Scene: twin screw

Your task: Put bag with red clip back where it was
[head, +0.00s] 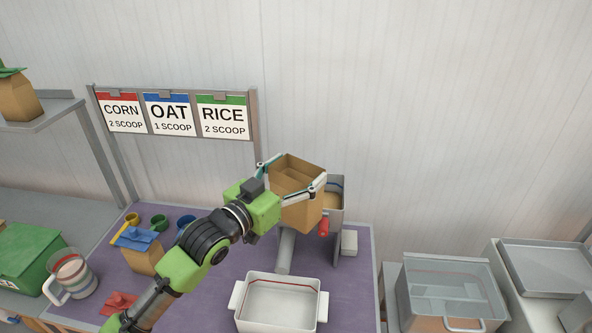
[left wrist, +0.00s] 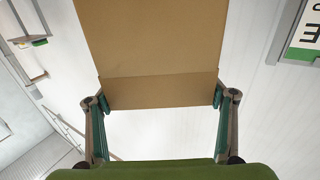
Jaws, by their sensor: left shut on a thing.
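My left gripper (head: 293,178) is shut on an open brown paper bag (head: 303,212), one finger on each side. It holds the bag up by the machine's hopper (head: 334,198), above the table. No clip shows on this bag. In the left wrist view the bag (left wrist: 150,50) fills the space between the fingers (left wrist: 160,105). A red clip (head: 118,303) lies apart on the purple mat at the front left. My right gripper is not in view.
A bag with a blue clip (head: 143,255) and several small cups stand on the mat (head: 215,290). A white pot (head: 282,303) stands below the machine's tube (head: 286,250). A bag with a green clip (head: 17,98) stands on the shelf (head: 45,118). A striped pitcher (head: 75,275) stands left.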

